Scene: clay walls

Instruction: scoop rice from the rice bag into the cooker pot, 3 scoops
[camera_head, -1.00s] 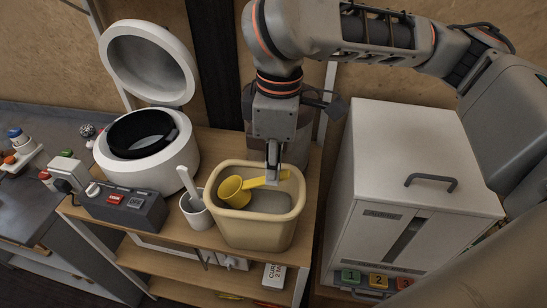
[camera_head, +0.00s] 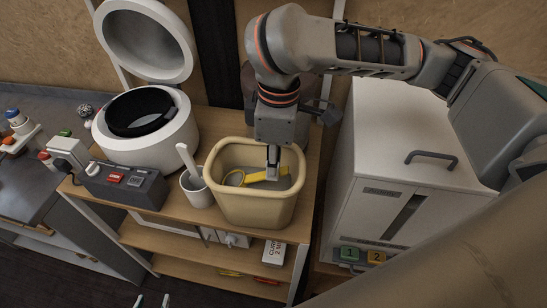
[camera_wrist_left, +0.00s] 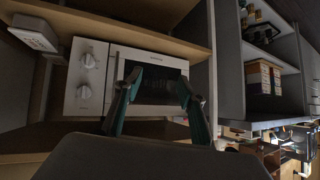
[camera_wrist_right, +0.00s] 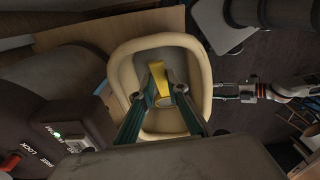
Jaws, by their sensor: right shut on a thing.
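The rice bag shows as a cream, open-topped tub (camera_head: 252,212) with a greyish fill inside. My right gripper (camera_head: 273,172) reaches down into the tub and is shut on the handle of the yellow scoop (camera_head: 264,176). The scoop's cup shows only as a yellow ring at the left, seemingly sunk in the fill. The right wrist view shows the scoop (camera_wrist_right: 158,76) between the fingers (camera_wrist_right: 163,98). The white cooker (camera_head: 150,149) stands to the left, lid up, with a black pot (camera_head: 138,116) inside. My left gripper (camera_wrist_left: 157,85) is open and empty, facing a microwave.
A white cup (camera_head: 197,193) with a pale utensil stands between tub and cooker. A dark switch box (camera_head: 124,185) sits in front of the cooker. A white cabinet (camera_head: 385,150) is close on the right. The microwave (camera_wrist_left: 90,75) is on a lower shelf.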

